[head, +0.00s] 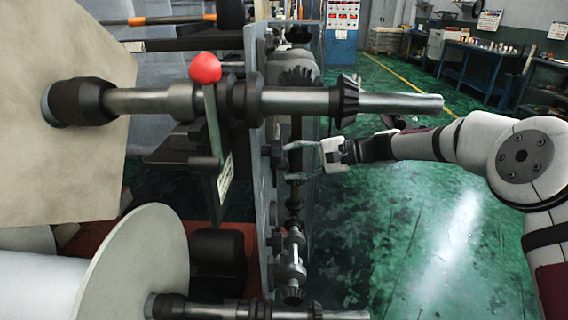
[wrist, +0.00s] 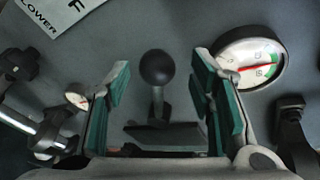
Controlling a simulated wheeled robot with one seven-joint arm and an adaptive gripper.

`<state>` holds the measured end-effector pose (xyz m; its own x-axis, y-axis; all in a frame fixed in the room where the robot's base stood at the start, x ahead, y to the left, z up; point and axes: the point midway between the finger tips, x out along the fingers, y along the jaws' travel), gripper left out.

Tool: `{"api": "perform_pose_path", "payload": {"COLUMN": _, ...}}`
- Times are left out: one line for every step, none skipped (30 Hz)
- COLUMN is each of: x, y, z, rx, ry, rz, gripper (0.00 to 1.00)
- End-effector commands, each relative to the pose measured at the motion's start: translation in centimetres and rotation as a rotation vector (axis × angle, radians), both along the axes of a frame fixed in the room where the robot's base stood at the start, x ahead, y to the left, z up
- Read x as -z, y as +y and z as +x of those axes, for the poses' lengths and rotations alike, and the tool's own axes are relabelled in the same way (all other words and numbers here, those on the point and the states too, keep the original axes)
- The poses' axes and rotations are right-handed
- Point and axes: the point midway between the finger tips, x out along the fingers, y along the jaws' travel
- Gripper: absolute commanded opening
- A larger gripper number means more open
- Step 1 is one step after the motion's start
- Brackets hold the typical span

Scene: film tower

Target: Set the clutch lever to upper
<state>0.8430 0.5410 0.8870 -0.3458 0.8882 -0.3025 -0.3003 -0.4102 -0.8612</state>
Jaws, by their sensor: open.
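In the wrist view a lever with a round black knob (wrist: 157,67) on a short stem stands out from a grey panel. My gripper (wrist: 162,85) is open, with one green-padded finger on each side of the knob. Gaps show between the knob and both fingers. A white label (wrist: 38,17) reading "LOWER" and part of an "F" is at the upper left. In the head view my gripper (head: 296,158) reaches left to the edge-on panel (head: 258,120). The lever's setting cannot be told from these views.
A steel shaft (head: 395,102) juts out above my gripper. A red-knobbed lever (head: 206,68) stands left of the panel. Green floor (head: 410,230) is clear at right.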

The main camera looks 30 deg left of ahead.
Motion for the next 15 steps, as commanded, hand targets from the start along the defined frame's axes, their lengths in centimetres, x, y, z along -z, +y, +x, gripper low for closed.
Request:
{"api": "perform_pose_path", "payload": {"x": -0.4, "y": -1.1, "z": 0.6, "rx": 0.005, "ry": -0.003, "rz": 0.001, "gripper": 0.49}}
{"api": "perform_pose_path", "payload": {"x": -0.6, "y": -1.7, "z": 0.8, "rx": 0.005, "ry": -0.003, "rz": -0.001, "gripper": 0.49}}
{"api": "perform_pose_path", "payload": {"x": -0.9, "y": -2.4, "z": 1.1, "rx": 0.004, "ry": -0.003, "rz": 0.0, "gripper": 0.49}}
{"api": "perform_pose_path", "payload": {"x": -1.0, "y": -3.0, "z": 1.3, "rx": 0.004, "ry": -0.003, "rz": 0.0, "gripper": 0.49}}
{"api": "perform_pose_path", "payload": {"x": -1.2, "y": -3.5, "z": 1.5, "rx": 0.005, "ry": -0.002, "rz": -0.001, "gripper": 0.49}}
{"api": "perform_pose_path", "payload": {"x": -1.4, "y": -4.2, "z": 1.8, "rx": 0.005, "ry": -0.002, "rz": -0.001, "gripper": 0.49}}
{"api": "perform_pose_path", "payload": {"x": -1.6, "y": -4.7, "z": 2.0, "rx": 0.004, "ry": -0.001, "rz": 0.001, "gripper": 0.49}}
{"api": "perform_pose_path", "payload": {"x": -1.8, "y": -5.2, "z": 2.2, "rx": 0.004, "ry": -0.001, "rz": 0.001, "gripper": 0.49}}
{"api": "perform_pose_path", "payload": {"x": -2.0, "y": -5.8, "z": 2.4, "rx": 0.004, "ry": -0.002, "rz": 0.0, "gripper": 0.49}}
{"api": "perform_pose_path", "payload": {"x": -2.2, "y": -6.2, "z": 2.5, "rx": 0.004, "ry": -0.002, "rz": 0.0, "gripper": 0.49}}
{"api": "perform_pose_path", "payload": {"x": -2.3, "y": -6.6, "z": 2.7, "rx": 0.004, "ry": -0.002, "rz": 0.0, "gripper": 0.49}}
{"api": "perform_pose_path", "payload": {"x": -2.5, "y": -7.0, "z": 2.8, "rx": 0.003, "ry": -0.002, "rz": 0.0, "gripper": 0.49}}
{"api": "perform_pose_path", "payload": {"x": -2.6, "y": -7.3, "z": 2.9, "rx": 0.003, "ry": -0.002, "rz": 0.0, "gripper": 0.49}}
{"api": "perform_pose_path", "payload": {"x": -2.7, "y": -7.5, "z": 3.0, "rx": 0.003, "ry": -0.002, "rz": 0.0, "gripper": 0.49}}
{"api": "perform_pose_path", "payload": {"x": -2.8, "y": -7.8, "z": 3.2, "rx": 0.003, "ry": -0.002, "rz": 0.0, "gripper": 0.49}}
